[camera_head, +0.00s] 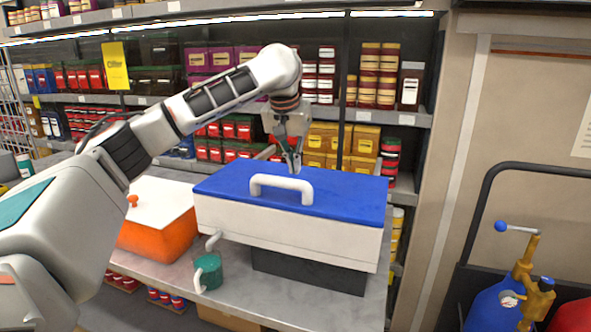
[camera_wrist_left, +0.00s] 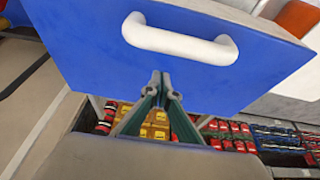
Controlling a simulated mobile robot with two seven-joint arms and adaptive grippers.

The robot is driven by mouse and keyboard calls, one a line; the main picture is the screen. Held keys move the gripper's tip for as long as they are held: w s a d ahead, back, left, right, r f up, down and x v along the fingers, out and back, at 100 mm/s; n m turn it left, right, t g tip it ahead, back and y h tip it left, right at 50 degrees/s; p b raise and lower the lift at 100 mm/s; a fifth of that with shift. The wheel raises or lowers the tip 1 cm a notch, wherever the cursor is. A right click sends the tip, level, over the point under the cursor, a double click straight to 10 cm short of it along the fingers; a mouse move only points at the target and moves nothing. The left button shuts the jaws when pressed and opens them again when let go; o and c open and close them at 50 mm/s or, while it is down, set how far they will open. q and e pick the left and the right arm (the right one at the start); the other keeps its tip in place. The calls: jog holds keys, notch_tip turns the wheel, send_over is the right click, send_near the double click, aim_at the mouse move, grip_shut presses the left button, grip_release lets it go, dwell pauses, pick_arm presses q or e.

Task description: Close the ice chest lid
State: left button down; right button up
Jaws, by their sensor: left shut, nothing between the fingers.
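The ice chest has a white body (camera_head: 300,238) and a blue lid (camera_head: 345,195) with a white handle (camera_head: 282,188). The lid lies flat over the body, and I see no gap along the front edge. My left gripper (camera_head: 293,163) points down at the lid's back part, behind the handle, with its fingers together and empty. In the left wrist view the fingertips (camera_wrist_left: 161,78) overlap the edge of the blue lid (camera_wrist_left: 85,62), near the handle (camera_wrist_left: 180,42). I cannot tell whether they touch it. My right gripper is not in view.
The chest stands on a dark block (camera_head: 308,270) on a grey counter (camera_head: 235,303). An orange box with a white lid (camera_head: 160,205) stands to the left, and a green mug (camera_head: 208,272) in front. Stocked shelves (camera_head: 225,128) rise behind. A hand truck (camera_head: 480,215) is at right.

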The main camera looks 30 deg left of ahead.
pick_arm(q)
jog(key=v, duration=0.9)
jog(key=shift+w+r, duration=0.2)
jog(key=shift+r, duration=0.25)
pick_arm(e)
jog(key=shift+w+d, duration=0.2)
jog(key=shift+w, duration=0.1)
